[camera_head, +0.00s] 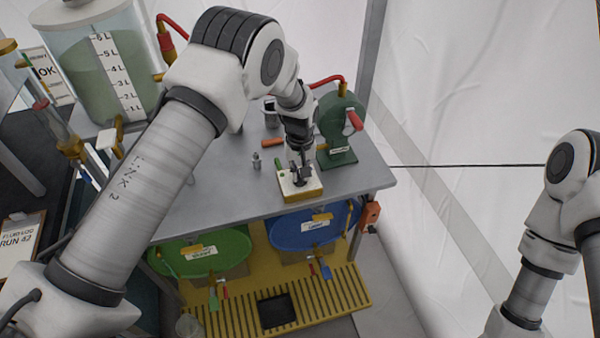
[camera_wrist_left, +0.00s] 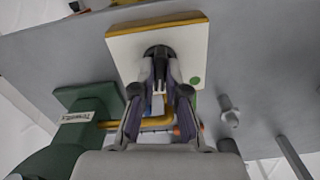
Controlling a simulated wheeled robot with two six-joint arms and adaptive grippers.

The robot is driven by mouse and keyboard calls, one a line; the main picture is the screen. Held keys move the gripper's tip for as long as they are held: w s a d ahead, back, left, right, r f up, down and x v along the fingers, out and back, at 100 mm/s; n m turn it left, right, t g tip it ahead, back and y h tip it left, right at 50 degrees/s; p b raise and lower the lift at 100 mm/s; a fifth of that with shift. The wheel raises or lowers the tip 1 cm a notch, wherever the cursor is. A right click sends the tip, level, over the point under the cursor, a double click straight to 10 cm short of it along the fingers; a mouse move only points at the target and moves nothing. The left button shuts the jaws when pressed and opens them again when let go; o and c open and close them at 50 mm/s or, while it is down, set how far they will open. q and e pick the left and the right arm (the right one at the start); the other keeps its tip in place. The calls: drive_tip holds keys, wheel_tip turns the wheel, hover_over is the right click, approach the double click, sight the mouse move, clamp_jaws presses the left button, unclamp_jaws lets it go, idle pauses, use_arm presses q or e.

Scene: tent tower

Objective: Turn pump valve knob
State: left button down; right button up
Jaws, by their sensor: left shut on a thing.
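The pump valve is a small block with a white top (camera_head: 312,188) and yellow sides, near the front edge of the grey table. In the left wrist view its white face (camera_wrist_left: 190,42) carries a green dot (camera_wrist_left: 195,81) and a dark knob (camera_wrist_left: 157,51) in the middle. My left gripper (camera_head: 300,172) reaches down onto the block from above. In the left wrist view the fingers (camera_wrist_left: 160,80) are shut on the dark knob, which they partly hide. My right arm shows at the right edge of the head view, but its gripper is out of frame.
A green pump (camera_head: 335,130) with a red handle stands close behind and right of the block. A small metal fitting (camera_head: 256,161) stands to the left. A large tank (camera_head: 100,75) is at the back left. Green (camera_head: 190,262) and blue (camera_head: 300,222) drums sit below the grey table (camera_head: 215,205).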

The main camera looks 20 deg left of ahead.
idle(0.4)
use_arm(q)
drive_tip(key=c, duration=1.2)
unclamp_jaws()
wheel_tip(320, 180, up, 12)
drive_tip(key=shift+f, duration=0.1)
